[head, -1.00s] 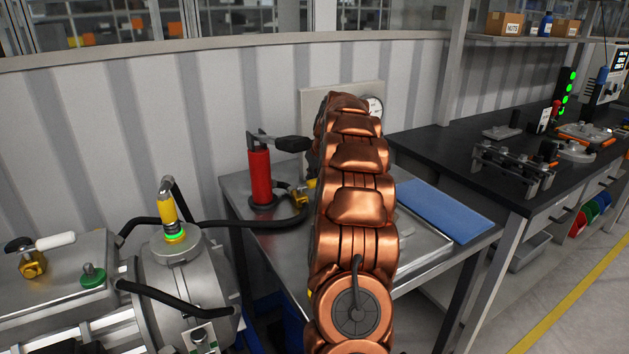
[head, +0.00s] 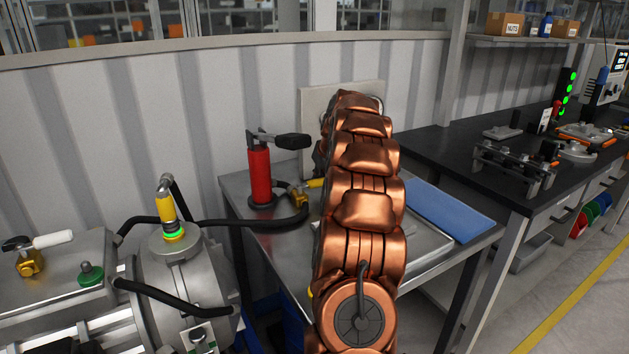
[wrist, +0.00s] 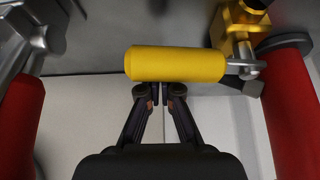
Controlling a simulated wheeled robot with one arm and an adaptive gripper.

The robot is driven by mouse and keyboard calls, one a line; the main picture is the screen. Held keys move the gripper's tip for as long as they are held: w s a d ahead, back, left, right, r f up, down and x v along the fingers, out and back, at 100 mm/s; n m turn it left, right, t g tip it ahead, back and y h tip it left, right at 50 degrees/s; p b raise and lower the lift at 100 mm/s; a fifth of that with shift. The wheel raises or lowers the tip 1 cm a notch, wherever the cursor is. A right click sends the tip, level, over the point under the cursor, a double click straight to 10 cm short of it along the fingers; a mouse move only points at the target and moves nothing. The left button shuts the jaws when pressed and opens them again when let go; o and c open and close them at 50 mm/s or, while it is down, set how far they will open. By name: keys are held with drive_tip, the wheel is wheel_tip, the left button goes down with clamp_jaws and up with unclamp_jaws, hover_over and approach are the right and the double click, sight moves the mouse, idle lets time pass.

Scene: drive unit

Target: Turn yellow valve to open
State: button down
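The yellow valve has a brass body (head: 298,196) and a yellow lever handle (head: 315,183) beside the red pump on the steel table, partly hidden by my arm in the head view. In the wrist view the yellow handle (wrist: 175,64) lies crosswise, joined by a metal stem to the brass body (wrist: 236,28) at right. My gripper (wrist: 161,92) has its fingertips drawn together just at the handle's lower edge in the picture. The fingers are not around the handle; I cannot tell whether they touch it. In the head view my gripper is hidden behind my arm.
A red hand pump (head: 261,175) with a black lever stands beside the valve. A black hose (head: 225,223) runs to the drive unit (head: 185,275) at left. A blue mat (head: 447,211) lies at right on the steel table. A dark workbench (head: 465,140) stands beyond it.

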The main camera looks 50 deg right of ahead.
drive_tip(key=shift+s+f, duration=0.1)
drive_tip(key=shift+s, duration=0.5)
drive_tip(key=shift+s+b, duration=0.1)
drive_tip(key=shift+b, duration=0.2)
drive_tip(key=shift+s+a+b, duration=0.2)
drive_tip(key=shift+s+b, duration=0.2)
drive_tip(key=shift+s, duration=0.45)
drive_tip(key=shift+s+a+b, duration=0.35)
drive_tip(key=shift+s+b, duration=0.1)
drive_tip(key=shift+s, duration=0.2)
drive_tip(key=shift+s+a, duration=0.1)
